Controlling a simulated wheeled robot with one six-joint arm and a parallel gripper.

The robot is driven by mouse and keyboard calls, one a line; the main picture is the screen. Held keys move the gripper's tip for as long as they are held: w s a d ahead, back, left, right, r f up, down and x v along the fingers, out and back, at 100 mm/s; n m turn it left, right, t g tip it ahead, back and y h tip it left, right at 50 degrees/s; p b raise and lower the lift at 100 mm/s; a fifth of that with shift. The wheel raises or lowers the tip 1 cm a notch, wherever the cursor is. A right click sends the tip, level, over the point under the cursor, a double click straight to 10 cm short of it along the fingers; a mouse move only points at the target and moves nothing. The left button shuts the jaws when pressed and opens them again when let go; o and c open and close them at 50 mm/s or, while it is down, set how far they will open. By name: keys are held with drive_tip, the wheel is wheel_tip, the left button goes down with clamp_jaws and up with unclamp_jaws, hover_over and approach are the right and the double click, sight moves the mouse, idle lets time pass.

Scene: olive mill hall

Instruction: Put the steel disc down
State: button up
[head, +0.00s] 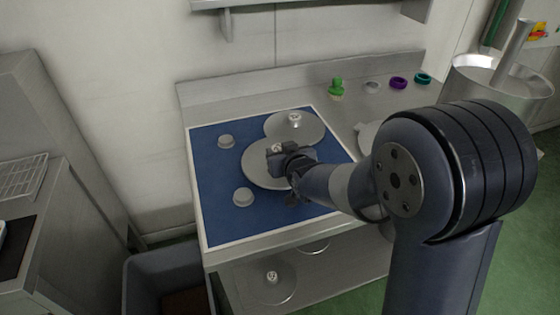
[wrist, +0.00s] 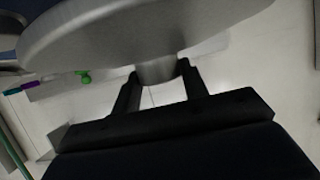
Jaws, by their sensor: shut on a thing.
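The steel disc (head: 260,174) is a round grey plate with a knob at its centre. It is over the blue mat (head: 222,218) on the steel table in the head view. My gripper (head: 281,151) is shut on its knob. In the wrist view the two fingers (wrist: 158,84) pinch the short hub under the wide disc (wrist: 140,25). The head view does not make clear whether the disc touches the mat. A second disc with a light knob (head: 306,128) lies behind it on the mat, and the held disc appears to overlap its near edge.
Small round pieces stand on the mat, one at back left (head: 226,142) and one at front left (head: 243,197). A green piece (head: 336,88) and grey, purple and teal rings (head: 398,82) are at the back right. A grey bin (head: 160,280) stands below left. Another disc (head: 270,282) is on the lower shelf.

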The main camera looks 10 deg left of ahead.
drive_tip(key=shift+f, duration=1.9)
drive_tip(key=o, duration=1.3)
drive_tip(key=shift+f, duration=0.1)
drive_tip(key=shift+c, duration=0.2)
